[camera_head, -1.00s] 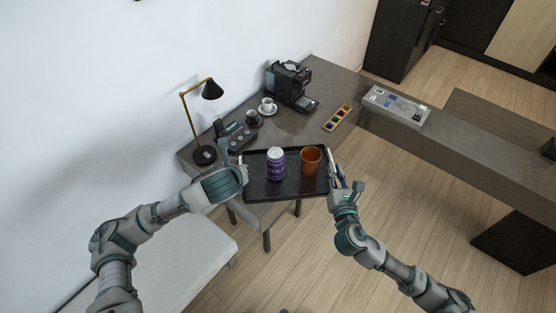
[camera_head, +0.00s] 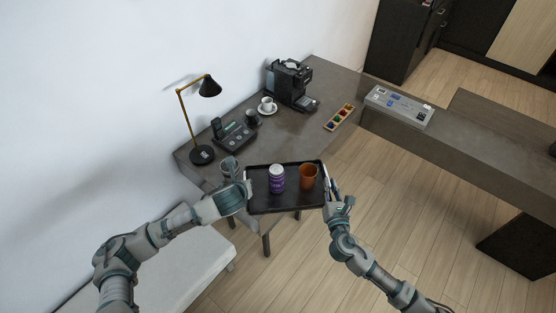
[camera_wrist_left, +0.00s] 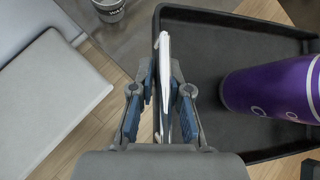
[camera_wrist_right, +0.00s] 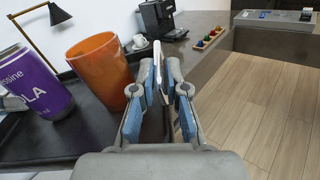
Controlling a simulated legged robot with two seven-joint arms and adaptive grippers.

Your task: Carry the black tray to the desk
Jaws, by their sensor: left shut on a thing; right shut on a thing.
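The black tray (camera_head: 290,203) is held roughly level between my two grippers, in front of the desk's near edge. It carries a purple bottle with a white lid (camera_head: 277,180) and an orange cup (camera_head: 308,177), both upright. My left gripper (camera_head: 246,188) is shut on the tray's left side; the left wrist view shows its fingers (camera_wrist_left: 162,95) closed on a light-coloured handle. My right gripper (camera_head: 331,193) is shut on the tray's right side, and its fingers (camera_wrist_right: 160,90) show in the right wrist view. The grey-brown desk (camera_head: 290,132) lies beyond the tray.
On the desk stand a lamp (camera_head: 202,155), a telephone (camera_head: 235,136), a white cup on a saucer (camera_head: 267,106), a coffee machine (camera_head: 290,84) and a colourful small tray (camera_head: 339,117). A grey cup (camera_head: 229,166) stands near the front corner. Bare desk shows in the middle. A bench (camera_head: 190,262) is at lower left.

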